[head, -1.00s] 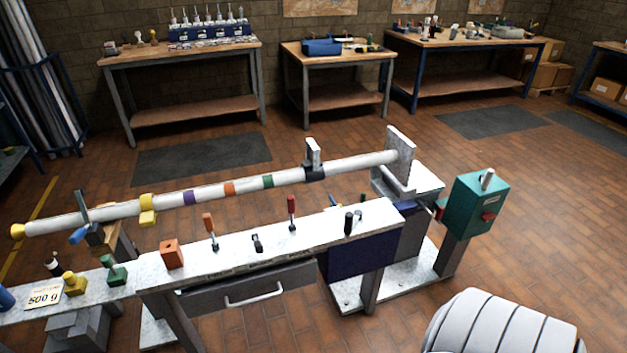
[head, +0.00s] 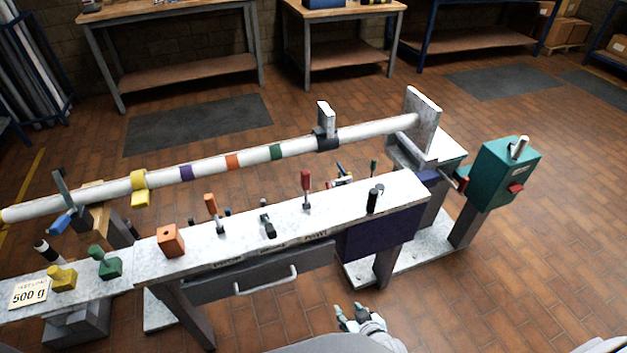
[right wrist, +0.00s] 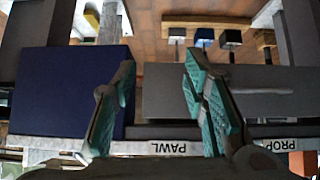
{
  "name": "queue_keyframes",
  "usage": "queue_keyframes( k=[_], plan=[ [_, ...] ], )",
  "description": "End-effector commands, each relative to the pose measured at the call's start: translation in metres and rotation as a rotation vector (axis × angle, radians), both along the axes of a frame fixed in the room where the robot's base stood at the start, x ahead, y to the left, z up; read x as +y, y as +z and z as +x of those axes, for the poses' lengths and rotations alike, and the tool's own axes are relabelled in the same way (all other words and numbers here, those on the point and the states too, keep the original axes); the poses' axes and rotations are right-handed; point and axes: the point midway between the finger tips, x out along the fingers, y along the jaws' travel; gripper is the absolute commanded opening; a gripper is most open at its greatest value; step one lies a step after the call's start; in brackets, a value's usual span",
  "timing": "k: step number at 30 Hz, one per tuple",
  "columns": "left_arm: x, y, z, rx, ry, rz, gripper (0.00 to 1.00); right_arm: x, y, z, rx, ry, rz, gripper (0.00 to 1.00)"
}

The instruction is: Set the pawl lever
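A red-handled lever (head: 306,182) stands upright on the light bench top (head: 340,205), behind the rightmost front label. That label seems to be the PAWL label (right wrist: 175,147) read in the right wrist view. An orange-handled lever (head: 210,204) and a dark low lever (head: 266,216) stand to its left. My right gripper (head: 350,316) is low in front of the bench, below the drawer and apart from all levers. In the right wrist view my right gripper (right wrist: 159,68) has its teal fingers spread with nothing between them. My left gripper is not in view.
A long white tube (head: 215,168) with coloured bands runs behind the bench. The drawer handle (head: 265,280) and blue panel (head: 380,240) face me. An orange block (head: 171,240), a black cylinder (head: 373,199) and a teal box (head: 503,172) stand around.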

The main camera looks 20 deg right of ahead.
Motion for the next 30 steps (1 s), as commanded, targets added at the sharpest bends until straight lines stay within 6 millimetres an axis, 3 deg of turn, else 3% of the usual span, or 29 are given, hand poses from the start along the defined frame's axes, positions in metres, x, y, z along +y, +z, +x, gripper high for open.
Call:
queue_keyframes(
  k=[1, 3, 6, 9, 14, 24, 30],
  plan=[
    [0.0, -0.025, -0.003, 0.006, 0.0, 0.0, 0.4, 0.01, 0.034, 0.054, -0.163, 0.004, 0.017, 0.4],
    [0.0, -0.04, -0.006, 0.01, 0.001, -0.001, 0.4, 0.019, 0.108, 0.109, -0.383, 0.011, 0.035, 0.4],
    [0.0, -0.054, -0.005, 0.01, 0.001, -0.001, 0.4, 0.025, 0.199, 0.147, -0.618, 0.013, 0.046, 0.4],
    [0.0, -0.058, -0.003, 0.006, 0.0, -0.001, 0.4, 0.027, 0.25, 0.158, -0.737, 0.013, 0.051, 0.4],
    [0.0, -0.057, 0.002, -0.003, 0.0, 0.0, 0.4, 0.029, 0.263, 0.18, -0.762, 0.014, 0.052, 0.4],
    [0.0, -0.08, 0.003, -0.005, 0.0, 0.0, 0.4, 0.036, 0.259, 0.272, -0.759, 0.016, 0.053, 0.4],
    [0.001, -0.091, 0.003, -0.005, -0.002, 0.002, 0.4, 0.037, 0.259, 0.299, -0.756, 0.016, 0.052, 0.4]
  ],
)
